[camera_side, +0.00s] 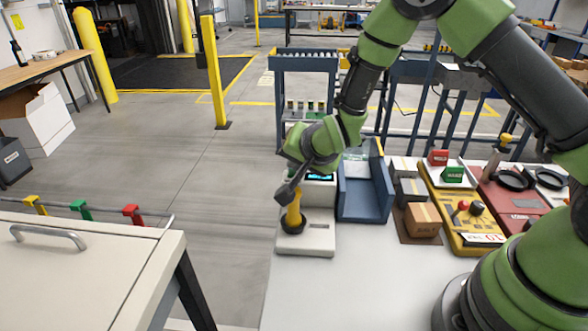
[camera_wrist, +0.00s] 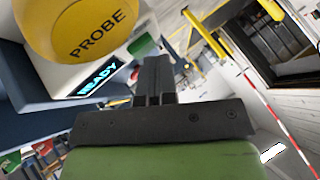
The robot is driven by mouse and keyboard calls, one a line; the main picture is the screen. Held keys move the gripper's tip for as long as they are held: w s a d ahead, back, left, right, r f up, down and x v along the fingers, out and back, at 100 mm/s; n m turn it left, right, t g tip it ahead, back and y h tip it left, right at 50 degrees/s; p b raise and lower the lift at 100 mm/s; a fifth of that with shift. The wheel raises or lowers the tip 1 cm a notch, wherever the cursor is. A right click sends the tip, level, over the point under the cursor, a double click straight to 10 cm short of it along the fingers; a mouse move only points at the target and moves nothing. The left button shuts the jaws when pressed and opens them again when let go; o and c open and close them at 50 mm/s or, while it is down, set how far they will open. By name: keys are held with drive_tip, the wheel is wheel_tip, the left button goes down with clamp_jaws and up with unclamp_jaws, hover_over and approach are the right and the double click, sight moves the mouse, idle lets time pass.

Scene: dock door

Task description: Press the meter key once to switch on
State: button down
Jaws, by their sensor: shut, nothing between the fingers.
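The pale meter (camera_side: 320,238) stands on the white bench top. A yellow probe (camera_side: 294,212) stands in a dark round holder on it. In the wrist view the round yellow probe top (camera_wrist: 85,28) reads "PROBE". The meter's lit screen (camera_side: 320,177) shows "READY" in the wrist view (camera_wrist: 100,76). My gripper (camera_side: 285,193) is shut and empty, its fingertips close to the probe's top; I cannot tell whether they touch. The fingers also show shut in the wrist view (camera_wrist: 157,68). I cannot pick out the meter key for certain; my gripper and the probe cover part of the meter.
A blue open-fronted stand (camera_side: 365,200) is just right of the meter. Cardboard boxes (camera_side: 423,220), a yellow panel with knobs (camera_side: 462,220) and a red case (camera_side: 515,205) lie further right. The bench in front of the meter is clear.

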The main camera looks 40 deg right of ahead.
idle(0.3)
drive_tip(key=shift+r, duration=0.9)
drive_tip(key=shift+r, duration=2.5)
drive_tip(key=s+r+n+y, duration=0.4)
drive_tip(key=s+r+n, duration=0.1)
drive_tip(key=s+r, duration=1.05)
drive_tip(key=s+n+g, duration=0.1)
drive_tip(key=s, duration=1)
drive_tip(key=shift+f+n+g+h, duration=0.3)
drive_tip(key=shift+f+n+g, duration=0.05)
drive_tip(key=shift+n+g, duration=0.05)
